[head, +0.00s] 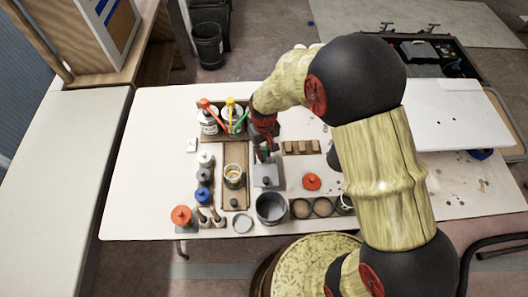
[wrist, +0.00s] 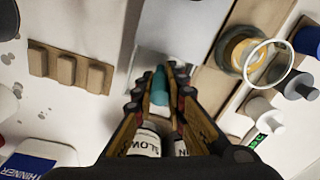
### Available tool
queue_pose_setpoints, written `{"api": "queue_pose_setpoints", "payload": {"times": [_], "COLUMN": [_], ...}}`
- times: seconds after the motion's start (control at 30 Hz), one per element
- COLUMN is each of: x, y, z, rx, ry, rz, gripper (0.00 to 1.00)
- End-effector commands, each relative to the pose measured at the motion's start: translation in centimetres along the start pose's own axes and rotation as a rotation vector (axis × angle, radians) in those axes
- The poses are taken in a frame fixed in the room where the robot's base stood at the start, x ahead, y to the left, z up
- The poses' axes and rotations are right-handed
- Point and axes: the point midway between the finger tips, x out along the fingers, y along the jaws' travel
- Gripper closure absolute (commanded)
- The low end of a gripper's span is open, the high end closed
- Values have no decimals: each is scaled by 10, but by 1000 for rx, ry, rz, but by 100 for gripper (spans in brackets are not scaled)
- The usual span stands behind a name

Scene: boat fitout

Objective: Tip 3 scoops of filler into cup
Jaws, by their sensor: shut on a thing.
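My gripper (wrist: 160,88) is shut on a teal handle (wrist: 159,86), probably the scoop's; its far end is hard to make out. In the head view my gripper (head: 265,152) is low over a grey box-like block (head: 267,182), which may hold the filler; I cannot tell. The block also shows ahead of the fingers in the wrist view (wrist: 178,22). A small cup with a white ring rim and yellowish inside (head: 234,176) stands on a wooden board just left of the block. In the wrist view the cup (wrist: 243,52) is to the right of my fingers.
Tins with red, yellow and green-handled tools (head: 220,120) stand behind. A grey tub (head: 271,208) and a round-holed wooden rack (head: 313,208) are in front. A red lid (head: 312,182) and notched wooden block (head: 301,147) lie right.

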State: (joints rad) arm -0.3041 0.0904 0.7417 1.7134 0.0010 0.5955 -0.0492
Motion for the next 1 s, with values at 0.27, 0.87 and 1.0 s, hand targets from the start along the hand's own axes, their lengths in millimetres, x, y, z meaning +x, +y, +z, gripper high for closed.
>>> {"api": "queue_pose_setpoints", "payload": {"times": [0.27, 0.87, 1.0], "x": [-7, -50, -60], "y": [0, 0, 0], "z": [0, 0, 0], "rx": [0, 0, 0], "ry": [1, 1, 1], "rz": [0, 0, 0], "gripper": [100, 100, 100]}}
